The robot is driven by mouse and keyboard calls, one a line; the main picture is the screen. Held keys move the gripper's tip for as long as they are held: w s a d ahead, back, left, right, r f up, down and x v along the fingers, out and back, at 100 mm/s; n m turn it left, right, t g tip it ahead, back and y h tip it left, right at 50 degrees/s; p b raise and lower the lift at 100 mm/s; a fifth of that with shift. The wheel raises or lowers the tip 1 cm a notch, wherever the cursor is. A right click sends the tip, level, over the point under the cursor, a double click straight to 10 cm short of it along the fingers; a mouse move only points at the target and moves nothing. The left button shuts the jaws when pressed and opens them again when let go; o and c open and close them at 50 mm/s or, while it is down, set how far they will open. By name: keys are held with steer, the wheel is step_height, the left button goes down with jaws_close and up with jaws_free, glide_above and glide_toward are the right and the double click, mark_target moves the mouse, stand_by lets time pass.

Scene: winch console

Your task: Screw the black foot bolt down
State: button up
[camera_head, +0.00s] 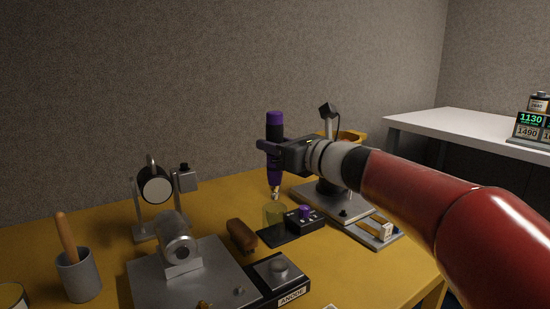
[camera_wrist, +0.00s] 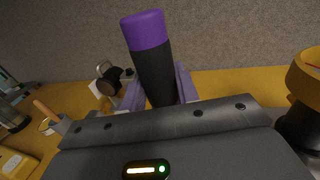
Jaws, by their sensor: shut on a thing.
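My gripper (camera_head: 268,147) is shut on an upright purple-and-black driver (camera_head: 275,122) with a metal tip at its lower end. The driver's purple cap and black handle also show in the wrist view (camera_wrist: 152,55), between the purple fingers. A small dark knob that may be the black foot bolt (camera_head: 343,212) is on the front of a grey base plate (camera_head: 318,200) at the right, below my arm. How far it is screwed in cannot be told.
A black box with a purple knob (camera_head: 304,213) stands beside the cup. A brown-handled brush (camera_head: 241,235), a grey device on a plate (camera_head: 178,245) and an ANODE box (camera_head: 279,274) stand nearer. A grey cup with a wooden handle (camera_head: 78,276) is far left.

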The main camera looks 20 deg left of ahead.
steer(key=o, duration=0.6)
steer(key=shift+r, duration=0.1)
jaws_close()
steer(key=shift+r, duration=1.25)
